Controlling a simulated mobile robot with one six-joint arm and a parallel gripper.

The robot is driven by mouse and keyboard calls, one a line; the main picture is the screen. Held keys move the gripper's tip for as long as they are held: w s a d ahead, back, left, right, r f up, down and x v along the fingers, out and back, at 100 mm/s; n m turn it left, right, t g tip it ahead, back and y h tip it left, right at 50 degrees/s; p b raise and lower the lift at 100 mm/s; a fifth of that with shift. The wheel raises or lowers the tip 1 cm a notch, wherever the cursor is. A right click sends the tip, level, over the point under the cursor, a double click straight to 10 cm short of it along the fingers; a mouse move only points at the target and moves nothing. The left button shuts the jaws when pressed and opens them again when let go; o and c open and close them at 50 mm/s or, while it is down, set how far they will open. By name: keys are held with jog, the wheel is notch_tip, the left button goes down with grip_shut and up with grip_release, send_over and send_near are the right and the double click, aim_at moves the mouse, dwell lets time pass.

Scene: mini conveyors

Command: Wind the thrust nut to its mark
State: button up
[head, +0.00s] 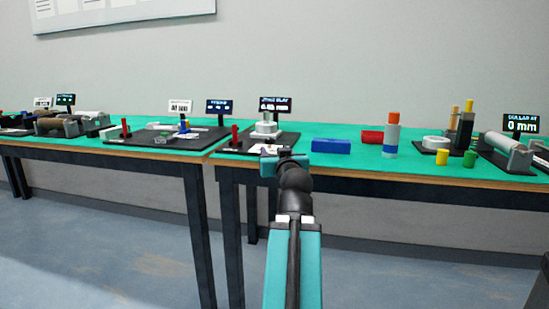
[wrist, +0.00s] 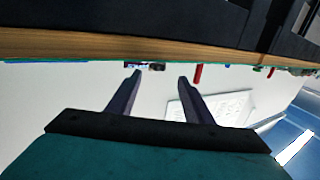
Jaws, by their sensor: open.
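I cannot tell for certain which part is the thrust nut. A grey cylinder on a dark base (head: 505,150) stands at the far right of the near table, beside a sign (head: 520,124) that appears to read "COLLAR AT 0 mm". A white stepped round part (head: 265,129) sits on a black board behind my gripper, under a small sign (head: 275,104). My gripper (head: 276,150) is in front of the near table's front edge. In the wrist view its two fingers (wrist: 160,77) are apart with nothing between them.
On the near table (head: 350,162) stand a blue block (head: 331,146), a red cylinder (head: 372,137), a stacked cylinder (head: 391,140), a white ring (head: 436,142) and yellow (head: 442,157) and green (head: 469,158) pieces. The left table (head: 95,149) holds other stations. Open floor (head: 110,240) lies in front.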

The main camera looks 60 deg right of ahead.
jog(key=shift+b+v, duration=0.9)
jog(key=shift+b, duration=0.35)
jog(key=shift+a, duration=0.1)
